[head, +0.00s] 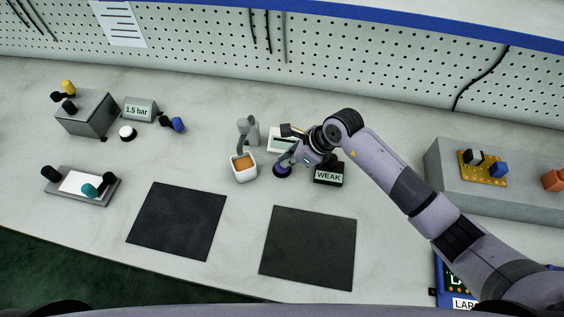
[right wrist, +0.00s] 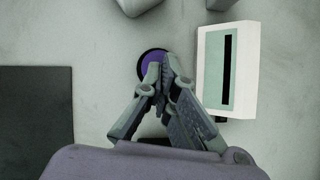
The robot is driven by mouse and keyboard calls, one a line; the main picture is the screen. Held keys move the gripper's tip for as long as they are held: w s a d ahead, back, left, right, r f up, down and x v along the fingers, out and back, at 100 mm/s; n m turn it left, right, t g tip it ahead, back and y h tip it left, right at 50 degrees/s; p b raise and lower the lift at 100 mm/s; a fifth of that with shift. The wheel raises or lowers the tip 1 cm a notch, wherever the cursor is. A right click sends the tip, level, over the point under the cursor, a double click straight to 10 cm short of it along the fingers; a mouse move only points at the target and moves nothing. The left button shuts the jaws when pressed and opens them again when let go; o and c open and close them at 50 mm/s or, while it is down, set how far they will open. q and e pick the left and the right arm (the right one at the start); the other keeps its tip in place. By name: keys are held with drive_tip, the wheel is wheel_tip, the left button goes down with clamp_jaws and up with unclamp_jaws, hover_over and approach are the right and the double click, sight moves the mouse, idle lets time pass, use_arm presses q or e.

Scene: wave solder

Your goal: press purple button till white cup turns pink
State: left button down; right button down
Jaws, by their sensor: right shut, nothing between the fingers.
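The purple button (head: 282,172) is a small round knob on the bench. My right gripper (head: 287,162) is shut and empty, with its fingertips at the button in the head view. In the right wrist view the closed fingertips (right wrist: 152,80) overlap the near part of the purple button (right wrist: 150,57); I cannot tell if it is pressed down. The white cup (head: 244,177) stands just left of the button under a grey spout. It is white outside with orange-brown contents; no pink shows. My left gripper is not in view.
A black "WEAK" sign (head: 328,174) is right of the button. A white panel with a dark slot (right wrist: 249,70) stands close by. Two dark mats (head: 308,247) lie in front. A "1.5 bar" gauge (head: 140,110) is at left, a grey block (head: 510,201) at right.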

drive_tip(key=shift+f, duration=0.15)
idle(0.5)
drive_tip(key=shift+f, duration=0.15)
drive_tip(key=shift+r+p, duration=0.5)
drive_tip(key=shift+r, duration=0.6)
drive_tip(key=shift+f, duration=0.1)
